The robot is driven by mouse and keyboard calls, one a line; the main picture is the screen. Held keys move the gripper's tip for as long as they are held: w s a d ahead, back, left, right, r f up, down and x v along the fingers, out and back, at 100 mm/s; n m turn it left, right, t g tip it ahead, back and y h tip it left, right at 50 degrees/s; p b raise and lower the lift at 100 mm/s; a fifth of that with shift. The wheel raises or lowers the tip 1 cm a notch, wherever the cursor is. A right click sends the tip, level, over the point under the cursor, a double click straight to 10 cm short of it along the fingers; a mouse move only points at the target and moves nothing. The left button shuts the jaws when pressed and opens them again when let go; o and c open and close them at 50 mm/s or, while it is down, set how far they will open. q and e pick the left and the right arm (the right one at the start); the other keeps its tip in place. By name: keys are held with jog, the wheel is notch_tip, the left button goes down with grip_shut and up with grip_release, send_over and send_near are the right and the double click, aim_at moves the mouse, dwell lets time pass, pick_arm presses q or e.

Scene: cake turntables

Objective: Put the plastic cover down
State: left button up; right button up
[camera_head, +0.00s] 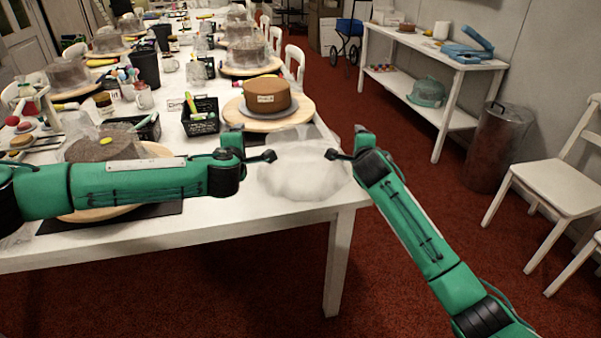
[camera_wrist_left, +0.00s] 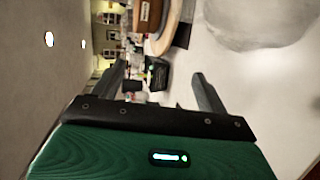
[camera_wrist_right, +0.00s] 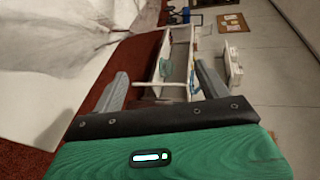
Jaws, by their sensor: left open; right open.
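The clear plastic cover (camera_head: 300,178) rests on the white table near its front right corner, a crumpled, see-through dome. It also shows in the left wrist view (camera_wrist_left: 255,22) and, blurred, in the right wrist view (camera_wrist_right: 60,28). My left gripper (camera_head: 271,156) is open at the left of the cover's top. My right gripper (camera_head: 333,154) is open at its right side. Both are close to the cover; I cannot tell whether the tips touch it. Nothing shows between the fingers of either gripper.
A brown cake (camera_head: 267,96) stands uncovered on a wooden turntable (camera_head: 240,122) just behind the cover. Another cake (camera_head: 95,148) is partly behind my left arm. Black baskets (camera_head: 199,117) hold supplies. A side table (camera_head: 445,120), a bin (camera_head: 497,147) and a chair (camera_head: 560,185) stand right.

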jog(key=v, duration=0.7)
jog(key=shift+s, duration=0.25)
